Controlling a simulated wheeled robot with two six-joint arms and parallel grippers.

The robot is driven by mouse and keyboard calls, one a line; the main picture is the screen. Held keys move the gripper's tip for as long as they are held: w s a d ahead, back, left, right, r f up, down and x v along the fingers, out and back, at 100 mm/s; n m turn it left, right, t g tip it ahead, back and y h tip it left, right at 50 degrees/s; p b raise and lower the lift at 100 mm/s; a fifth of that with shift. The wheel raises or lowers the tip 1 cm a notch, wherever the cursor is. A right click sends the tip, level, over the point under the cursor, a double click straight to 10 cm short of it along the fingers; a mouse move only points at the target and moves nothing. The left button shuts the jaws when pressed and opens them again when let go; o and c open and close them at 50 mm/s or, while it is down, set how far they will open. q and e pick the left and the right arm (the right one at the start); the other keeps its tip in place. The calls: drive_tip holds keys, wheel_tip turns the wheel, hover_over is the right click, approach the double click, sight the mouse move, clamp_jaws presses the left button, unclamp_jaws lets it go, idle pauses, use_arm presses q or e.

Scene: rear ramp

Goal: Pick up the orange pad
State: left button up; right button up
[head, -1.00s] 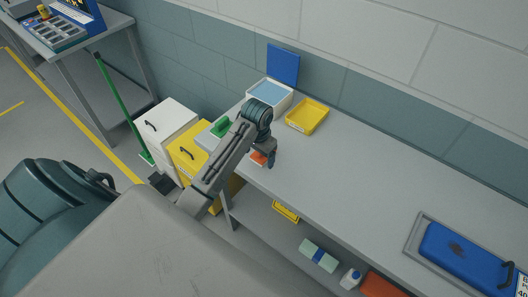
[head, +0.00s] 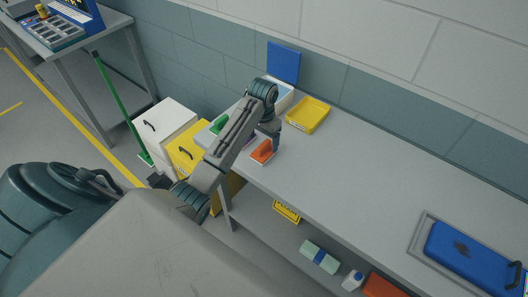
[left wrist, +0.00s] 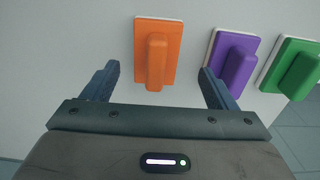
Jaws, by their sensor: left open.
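The orange pad (head: 262,151) lies on the grey bench near its front left part. In the left wrist view the orange pad (left wrist: 155,58) shows a raised orange grip on a flat base with a pale edge. My left gripper (left wrist: 160,78) is open, with its two fingers on either side of the line to the grip. The pad lies ahead of the fingers, and nothing is held. In the head view my left gripper (head: 272,148) is just above and beside the pad, partly hidden by its own wrist. My right gripper is not in view.
A purple pad (left wrist: 232,62) and a green pad (left wrist: 294,68) lie right of the orange one in the left wrist view. The bench middle is clear.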

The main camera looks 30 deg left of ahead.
sight(264, 144)
use_arm(q)
drive_tip(key=f, duration=0.1)
drive_tip(key=f+p, duration=0.2)
drive_tip(key=shift+s+d+f, duration=0.1)
drive_tip(key=shift+s+d, duration=0.05)
drive_tip(key=shift+d, duration=0.15)
drive_tip(key=shift+f, duration=0.55)
drive_tip(key=c, duration=1.1)
drive_tip(key=shift+a+r, duration=0.1)
drive_tip(key=shift+r, duration=0.05)
